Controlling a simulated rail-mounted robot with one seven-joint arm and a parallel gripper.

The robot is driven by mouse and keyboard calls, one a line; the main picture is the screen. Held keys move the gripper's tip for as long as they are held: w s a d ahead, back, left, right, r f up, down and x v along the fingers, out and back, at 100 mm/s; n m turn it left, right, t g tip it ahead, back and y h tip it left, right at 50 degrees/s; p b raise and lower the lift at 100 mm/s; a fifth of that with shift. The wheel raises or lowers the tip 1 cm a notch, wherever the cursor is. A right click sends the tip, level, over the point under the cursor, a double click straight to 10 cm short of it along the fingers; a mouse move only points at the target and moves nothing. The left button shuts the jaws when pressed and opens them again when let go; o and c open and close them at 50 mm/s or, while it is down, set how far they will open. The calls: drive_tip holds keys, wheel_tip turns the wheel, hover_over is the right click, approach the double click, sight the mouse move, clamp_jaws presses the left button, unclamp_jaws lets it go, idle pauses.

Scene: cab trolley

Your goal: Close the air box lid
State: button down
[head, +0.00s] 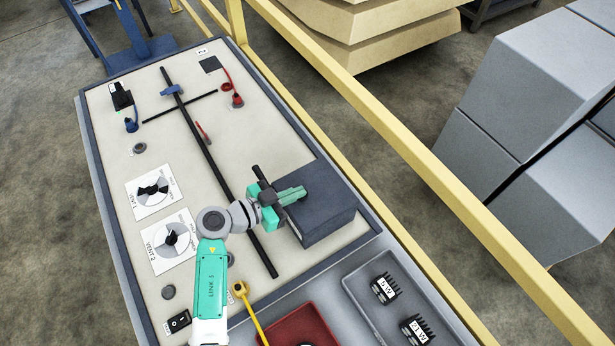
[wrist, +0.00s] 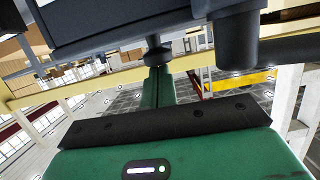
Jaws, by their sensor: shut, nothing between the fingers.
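The air box (head: 330,226) is a dark blue-grey box at the right edge of the panel in the head view. Its upper face looks flat from here; I cannot tell how far the lid is open. My green gripper (head: 302,193) lies across the upper left of the box, its fingers together and empty. In the wrist view a dark box-like part (wrist: 110,22) fills the top. A short dark knob (wrist: 158,55) hangs from it, right by my fingertips (wrist: 157,72); contact is unclear. A thicker dark cylinder (wrist: 237,42) is to the right.
A yellow rail (head: 400,140) runs close along the panel's right side. A long black rod (head: 205,150) crosses the panel (head: 245,125). Two vent dials (head: 172,240) are at left. A grey tray (head: 365,290) with black parts and a red tray (head: 300,325) are in front.

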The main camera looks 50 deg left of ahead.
wheel_tip(320, 180, up, 5)
drive_tip(key=p, duration=0.3)
drive_tip(key=b+v, duration=0.1)
drive_tip(key=v, duration=0.8)
drive_tip(key=shift+s+f, duration=0.2)
drive_tip(key=shift+s, duration=0.2)
